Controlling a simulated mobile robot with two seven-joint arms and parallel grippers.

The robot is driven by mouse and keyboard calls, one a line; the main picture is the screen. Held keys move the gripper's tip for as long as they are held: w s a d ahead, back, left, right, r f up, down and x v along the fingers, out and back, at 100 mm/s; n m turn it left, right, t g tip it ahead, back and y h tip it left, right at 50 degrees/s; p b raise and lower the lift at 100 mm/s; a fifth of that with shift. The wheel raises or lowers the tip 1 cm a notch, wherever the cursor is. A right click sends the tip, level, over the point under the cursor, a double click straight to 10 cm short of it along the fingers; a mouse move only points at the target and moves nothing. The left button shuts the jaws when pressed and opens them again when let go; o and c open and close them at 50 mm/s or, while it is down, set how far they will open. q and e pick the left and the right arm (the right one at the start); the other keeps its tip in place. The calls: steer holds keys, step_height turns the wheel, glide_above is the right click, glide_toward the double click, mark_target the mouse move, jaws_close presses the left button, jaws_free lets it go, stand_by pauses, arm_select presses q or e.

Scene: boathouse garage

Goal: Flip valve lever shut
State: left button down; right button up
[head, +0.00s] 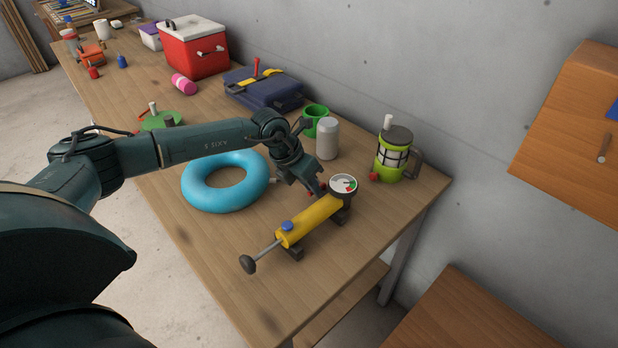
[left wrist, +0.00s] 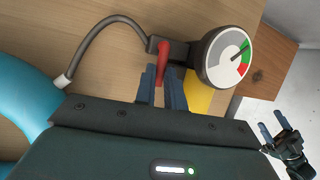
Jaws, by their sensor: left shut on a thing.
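The yellow hand pump (head: 312,219) lies on the workbench. A round gauge (head: 343,184) is at its far end; the gauge also shows in the left wrist view (left wrist: 228,57). The red valve lever (left wrist: 163,60) sits on a dark fitting beside the gauge, where a grey hose joins. My left gripper (head: 317,190) reaches over to the gauge end. In the left wrist view its fingers (left wrist: 162,82) are shut on the red lever, whose lower part is between them. My right gripper (left wrist: 273,127) shows small at the right edge of the left wrist view, fingers apart, away from the pump.
A blue swim ring (head: 193,184) lies under my left forearm. A grey can (head: 327,138), green cup (head: 317,111) and green lantern (head: 391,160) stand behind the pump. A blue case (head: 262,94) and red cooler (head: 190,52) are farther back. The bench front is clear.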

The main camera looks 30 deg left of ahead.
steer(key=shift+d, duration=0.1)
arm_select(q)
steer(key=c, duration=1.7)
jaws_free()
steer(key=shift+d, duration=0.1)
steer(key=shift+o, duration=1.1)
arm_select(e)
steer(key=shift+w+a+r, duration=0.1)
steer(key=shift+a, duration=0.1)
arm_select(q)
steer(key=shift+r, duration=0.1)
steer(key=b+v, duration=0.1)
steer(key=v, duration=1.2)
arm_select(e)
steer(key=shift+a, duration=0.2)
